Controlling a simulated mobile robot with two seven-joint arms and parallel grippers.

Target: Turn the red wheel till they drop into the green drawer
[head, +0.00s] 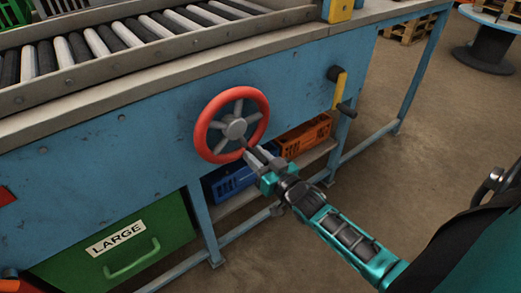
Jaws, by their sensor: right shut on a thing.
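The red wheel (205,125) is mounted upright on the blue front panel of the bench, with a grey hub and grey spokes. My right gripper (249,151) is shut on the wheel at its lower right, by the rim and a spoke; the fingers hide exactly where they grip. The green drawer (160,222) is below the bench at the lower left, with a white LARGE label and a green handle. Its inside is not visible. No sacks show in the head view. My left gripper is not in view.
Dark and pale rollers (75,48) run along the bench top behind a metal rail. Blue (232,180) and orange (305,136) crates sit on the low shelf. The brown floor in front is clear.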

